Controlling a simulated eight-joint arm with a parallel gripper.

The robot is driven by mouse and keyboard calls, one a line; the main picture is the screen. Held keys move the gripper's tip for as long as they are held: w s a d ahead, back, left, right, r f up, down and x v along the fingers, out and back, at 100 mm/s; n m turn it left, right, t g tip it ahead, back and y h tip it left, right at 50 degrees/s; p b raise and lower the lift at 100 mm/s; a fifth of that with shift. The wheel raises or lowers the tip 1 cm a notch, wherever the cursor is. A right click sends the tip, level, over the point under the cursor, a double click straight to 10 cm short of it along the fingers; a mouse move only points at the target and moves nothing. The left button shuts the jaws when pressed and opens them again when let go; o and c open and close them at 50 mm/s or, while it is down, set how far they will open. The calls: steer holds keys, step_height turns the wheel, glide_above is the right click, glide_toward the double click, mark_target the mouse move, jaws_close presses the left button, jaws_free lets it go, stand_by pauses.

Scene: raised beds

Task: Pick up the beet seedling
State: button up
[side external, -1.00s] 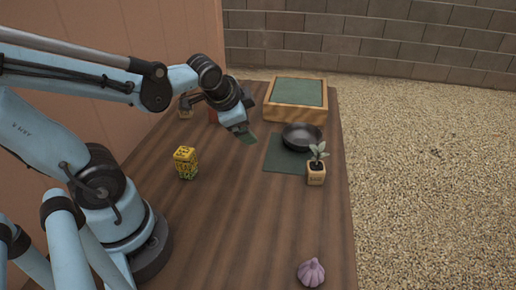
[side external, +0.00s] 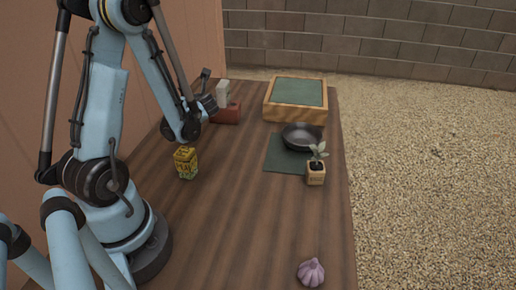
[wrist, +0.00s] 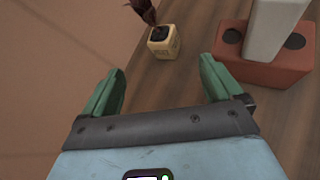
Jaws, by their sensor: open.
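A small cream pot (wrist: 163,42) holds dark soil and a plant with dark reddish leaves (wrist: 140,10), which look like the beet seedling; the leaves are cut by the top edge of the wrist view. Its label is too small to read. My gripper (wrist: 160,85) has its two green fingers spread wide and nothing between them. The pot lies ahead of the fingertips, roughly centred between them, and apart from them. In the side external view my arm's end (side external: 207,98) is over the far left of the table, and I cannot make out this pot there.
A red block with holes (wrist: 262,62) holding a pale upright piece (wrist: 275,25) stands close right of the pot. The table's front middle is clear.

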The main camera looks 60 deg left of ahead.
steer(key=x, duration=0.6)
steer(key=shift+a+f, duration=0.1)
steer(key=shift+a, duration=0.15)
steer(key=shift+w+r+x, duration=0.1)
steer(key=shift+w+x, duration=0.05)
steer(key=shift+x, duration=0.8)
steer(key=shift+w+r+x, duration=0.1)
steer(key=shift+w+x, duration=0.05)
steer(key=shift+x, duration=0.8)
steer(key=shift+w+r+x, duration=0.1)
steer(key=shift+w+x, duration=0.05)
steer(key=shift+x, duration=0.8)
steer(key=c, duration=1.1)
